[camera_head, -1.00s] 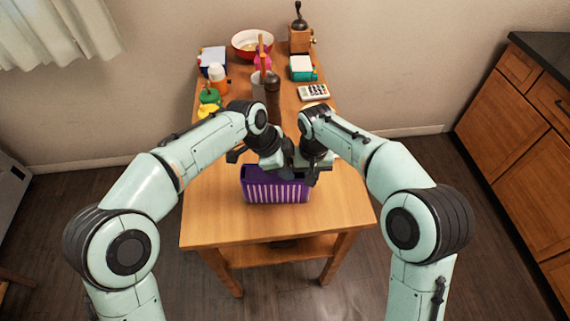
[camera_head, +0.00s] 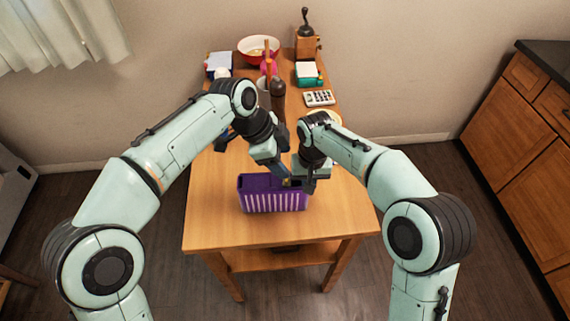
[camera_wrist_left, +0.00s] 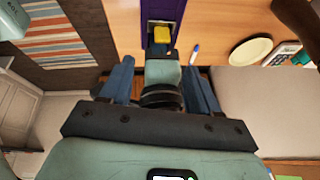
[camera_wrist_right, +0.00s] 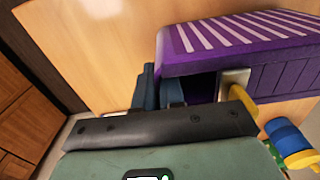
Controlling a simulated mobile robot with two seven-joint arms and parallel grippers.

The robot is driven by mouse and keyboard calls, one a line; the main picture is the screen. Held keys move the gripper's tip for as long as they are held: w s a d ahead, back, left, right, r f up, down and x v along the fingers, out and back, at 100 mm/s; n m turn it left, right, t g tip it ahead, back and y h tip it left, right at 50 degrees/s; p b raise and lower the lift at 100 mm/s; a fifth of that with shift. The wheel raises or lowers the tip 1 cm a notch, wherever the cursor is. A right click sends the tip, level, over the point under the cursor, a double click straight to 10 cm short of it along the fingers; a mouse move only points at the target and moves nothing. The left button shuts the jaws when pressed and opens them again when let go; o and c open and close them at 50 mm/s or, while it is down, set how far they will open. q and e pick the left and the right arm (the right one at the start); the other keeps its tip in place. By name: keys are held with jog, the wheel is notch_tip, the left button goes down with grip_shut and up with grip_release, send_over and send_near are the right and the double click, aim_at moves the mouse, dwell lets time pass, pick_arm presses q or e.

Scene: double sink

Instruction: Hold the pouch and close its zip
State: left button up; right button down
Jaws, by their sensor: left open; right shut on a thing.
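The purple pouch with white stripes (camera_head: 272,198) stands near the front of the table; it also shows in the right wrist view (camera_wrist_right: 230,38). A pale plate-like slider with a yellow pull tab (camera_wrist_right: 241,88) sits on it, with a dark gap beside it. The yellow piece also shows in the left wrist view (camera_wrist_left: 161,35). My right gripper (camera_wrist_right: 160,88) is shut on the pouch near its right end; the exact grip is partly hidden. My left gripper (camera_wrist_left: 160,75) is open and empty, its fingers wide apart, above and behind the pouch.
A dark pepper mill (camera_head: 278,93), a calculator (camera_head: 319,98), a red bowl (camera_head: 258,44), a coffee grinder (camera_head: 306,38) and a teal box (camera_head: 307,73) stand at the back. The table (camera_head: 222,205) is bare left and right of the pouch.

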pick_arm(q)
jog(key=w+a+r+g, duration=0.1)
jog(key=a+r, duration=0.2)
jog(key=a, duration=0.1)
jog(key=d+f+n, duration=0.1)
jog(key=d+f, duration=0.3)
jog(key=f, duration=0.6)
jog(key=shift+f, duration=0.25)
jog(key=shift+c, duration=0.3)
jog(key=c, duration=0.7)
